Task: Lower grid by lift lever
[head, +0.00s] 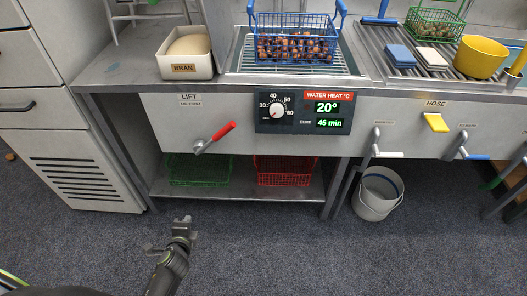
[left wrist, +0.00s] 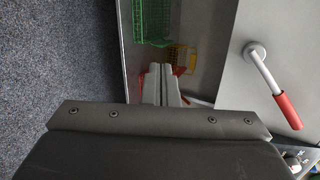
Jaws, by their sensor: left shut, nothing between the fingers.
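The lift lever (head: 222,132) is on the grey front panel under the LIFT label. Its red handle points up to the right from a metal pivot. In the left wrist view the lever's red handle (left wrist: 288,110) is at the right. The blue basket of chestnuts (head: 294,22) stands on the barred grid (head: 350,58) in the basin at the top. My left gripper (head: 182,220) is below and in front of the lever, apart from it, over the floor. Its fingers (left wrist: 160,70) are together and empty in the left wrist view. My right gripper is not in view.
A control panel (head: 303,112) showing 20° and 45 min sits right of the lever. Green (head: 198,170) and red (head: 285,172) baskets are on the lower shelf. A bucket (head: 378,193) stands on the floor at right. A bran box (head: 186,65) is on the counter.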

